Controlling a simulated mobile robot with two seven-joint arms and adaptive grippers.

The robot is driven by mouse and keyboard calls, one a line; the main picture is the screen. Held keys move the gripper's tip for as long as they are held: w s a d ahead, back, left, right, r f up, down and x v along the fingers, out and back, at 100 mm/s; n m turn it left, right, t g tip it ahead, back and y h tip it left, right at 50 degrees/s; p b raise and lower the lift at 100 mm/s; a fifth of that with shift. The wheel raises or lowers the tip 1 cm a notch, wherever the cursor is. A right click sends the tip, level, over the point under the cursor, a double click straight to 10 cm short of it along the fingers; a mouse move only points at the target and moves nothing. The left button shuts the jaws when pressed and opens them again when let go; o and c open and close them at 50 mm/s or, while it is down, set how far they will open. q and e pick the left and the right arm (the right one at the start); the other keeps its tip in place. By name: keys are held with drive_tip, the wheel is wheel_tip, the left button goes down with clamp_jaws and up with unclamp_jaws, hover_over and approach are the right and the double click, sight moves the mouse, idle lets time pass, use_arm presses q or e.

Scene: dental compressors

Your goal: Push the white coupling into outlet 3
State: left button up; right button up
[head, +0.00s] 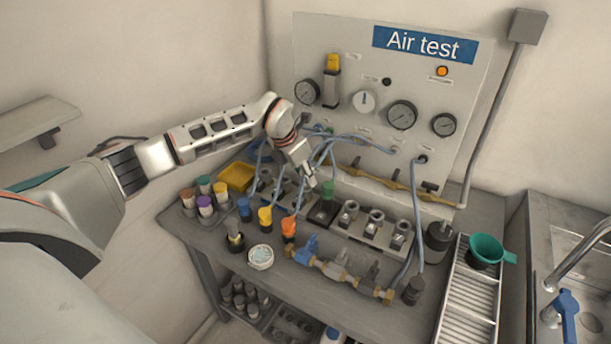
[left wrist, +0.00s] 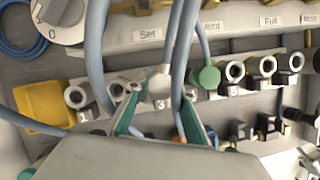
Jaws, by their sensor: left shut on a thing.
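The white coupling (left wrist: 160,84), on a blue-grey hose, shows between the fingers of my left gripper (left wrist: 162,124) in the left wrist view. The gripper is shut on it. The coupling is right at outlet 3, whose number 3 (left wrist: 162,104) shows just below it. The outlet's mouth is hidden behind the coupling, so I cannot tell how deep it sits. In the head view my left gripper (head: 310,180) reaches down to the outlet row, left of the green coupling (head: 328,189); the white coupling is not clear there. My right gripper is not in view.
Bare outlets 1 (left wrist: 76,97) and 2 (left wrist: 119,88) lie to the left. The green coupling also shows in the left wrist view (left wrist: 207,77), close on the right, with bare outlets beyond. Hoses cross near the fingers. Yellow (head: 265,217) and orange (head: 289,228) couplings stand in front.

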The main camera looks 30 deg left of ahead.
use_arm(q)
drive_tip(key=shift+f, duration=0.15)
drive_tip(key=shift+f+b, duration=0.4)
drive_tip(key=shift+f, duration=0.15)
drive_tip(key=o, duration=1.2)
drive_tip(key=shift+v, duration=3.8)
